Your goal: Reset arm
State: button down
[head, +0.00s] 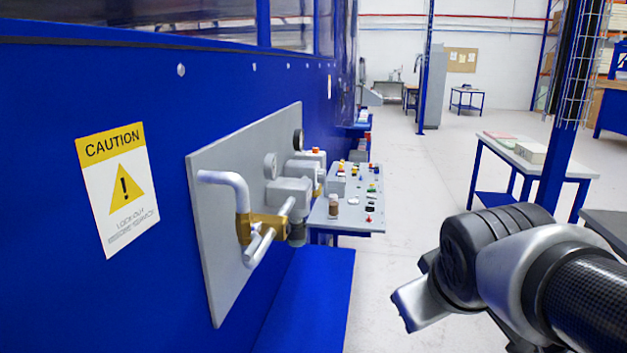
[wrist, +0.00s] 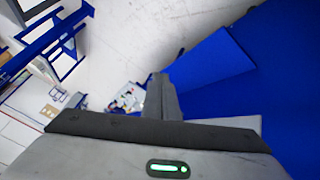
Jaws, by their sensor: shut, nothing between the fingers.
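My gripper (wrist: 161,90) shows in the wrist view, its fingers together at the middle of the picture. It is shut with nothing between the fingers. In the head view my arm reaches in from the lower right. It is in the open, to the right of the wall panel and apart from it. I cannot tell whether the grey part at its left end belongs to the gripper.
A grey panel (head: 215,245) with pipes and a brass valve (head: 243,228) sticks out from the blue wall (head: 60,250) at left. A control console (head: 322,222) stands beyond it. A blue-legged table (head: 560,168) stands at right. Open floor (head: 410,200) lies between.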

jog(key=s+a+f+m+g+y, duration=0.1)
jog(key=s+a+m+g, duration=0.15)
jog(key=s, duration=0.45)
notch_tip(320, 180, up, 12)
jog(key=m+p, duration=0.1)
jog(key=p, duration=1.1)
jog(key=shift+s+a, duration=0.2)
jog(key=shift+s, duration=0.25)
jog(key=shift+f+m+t, duration=0.15)
jog(key=shift+m+t, duration=0.1)
